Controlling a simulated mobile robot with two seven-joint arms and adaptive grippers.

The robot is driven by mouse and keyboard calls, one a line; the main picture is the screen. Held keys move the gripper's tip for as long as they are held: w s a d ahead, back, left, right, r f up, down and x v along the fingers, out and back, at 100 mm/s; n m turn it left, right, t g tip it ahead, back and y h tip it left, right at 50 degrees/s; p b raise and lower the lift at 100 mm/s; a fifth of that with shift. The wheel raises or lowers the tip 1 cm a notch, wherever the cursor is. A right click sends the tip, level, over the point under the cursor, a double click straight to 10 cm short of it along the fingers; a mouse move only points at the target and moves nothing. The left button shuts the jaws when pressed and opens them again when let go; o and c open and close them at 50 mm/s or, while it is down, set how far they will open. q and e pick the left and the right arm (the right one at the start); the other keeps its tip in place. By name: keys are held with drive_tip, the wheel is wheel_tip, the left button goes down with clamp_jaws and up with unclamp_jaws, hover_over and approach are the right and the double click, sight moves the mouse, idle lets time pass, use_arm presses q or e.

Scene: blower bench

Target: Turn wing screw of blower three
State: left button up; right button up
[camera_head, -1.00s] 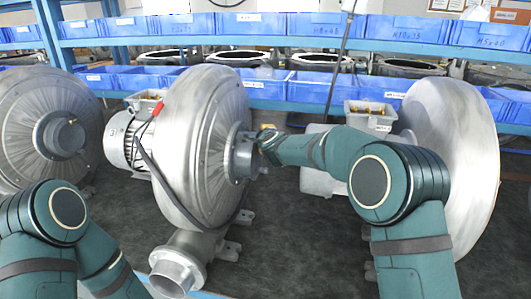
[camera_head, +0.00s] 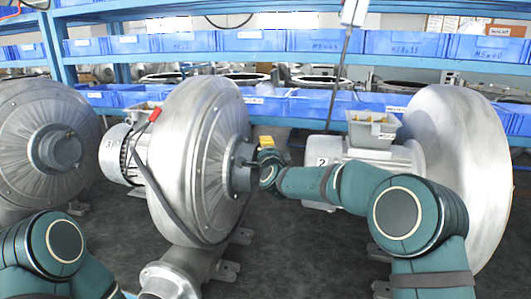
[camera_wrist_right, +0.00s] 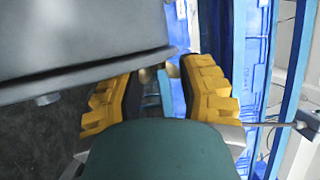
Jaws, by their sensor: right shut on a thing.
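Blower three (camera_head: 190,150) is the large round metal blower in the middle of the head view, with a "3" on its motor (camera_head: 116,153). Its grey hub (camera_head: 240,165) faces right. My right gripper (camera_head: 264,152) is at the right side of this hub.
Another blower (camera_head: 42,140) stands at the left, and blower two (camera_head: 455,170) stands at the right behind my right arm. Blue shelves with bins (camera_head: 310,106) run along the back. The dark bench top (camera_head: 290,240) is clear between the blowers.

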drive_tip(key=shift+r, duration=0.1)
idle(0.3)
drive_tip(key=o, duration=1.2)
drive_tip(key=s, duration=1.2)
drive_tip(key=shift+d, duration=0.45)
